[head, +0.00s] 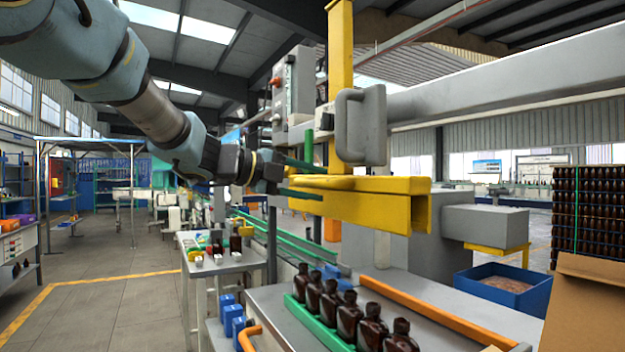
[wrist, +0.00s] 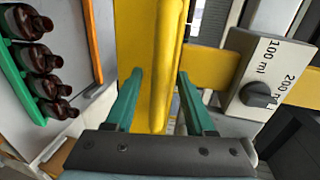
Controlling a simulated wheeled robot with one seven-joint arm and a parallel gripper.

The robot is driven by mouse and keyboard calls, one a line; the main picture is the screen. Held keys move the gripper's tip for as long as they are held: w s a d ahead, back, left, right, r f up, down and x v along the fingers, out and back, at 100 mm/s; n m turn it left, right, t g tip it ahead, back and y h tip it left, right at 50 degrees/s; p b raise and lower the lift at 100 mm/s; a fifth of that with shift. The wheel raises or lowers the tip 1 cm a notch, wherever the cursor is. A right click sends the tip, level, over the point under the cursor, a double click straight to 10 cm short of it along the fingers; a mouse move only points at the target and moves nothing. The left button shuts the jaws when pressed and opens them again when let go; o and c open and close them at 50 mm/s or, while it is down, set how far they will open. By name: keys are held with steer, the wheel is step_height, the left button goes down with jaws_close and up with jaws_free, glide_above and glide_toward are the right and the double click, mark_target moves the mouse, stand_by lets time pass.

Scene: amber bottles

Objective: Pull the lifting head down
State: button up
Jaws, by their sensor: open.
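The yellow lifting head (head: 372,205) is a horizontal hollow beam under a yellow upright (head: 340,60), in the middle of the head view. It stands above the bench with the bottles. My gripper (head: 320,184) reaches in from the left at the beam's left end, with one green finger above and one lower. In the wrist view the yellow beam (wrist: 150,50) runs between the two green fingers of my open gripper (wrist: 160,74). I cannot tell whether either finger touches it.
Amber bottles (head: 348,315) stand in a row in a green holder on the bench, below the beam. A grey handle (head: 361,128) sits beside the upright. A blue bin (head: 505,288) and a cardboard box (head: 590,305) are at right. The floor at left is clear.

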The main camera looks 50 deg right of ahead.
jaws_close()
stand_by(0.5)
stand_by(1.0)
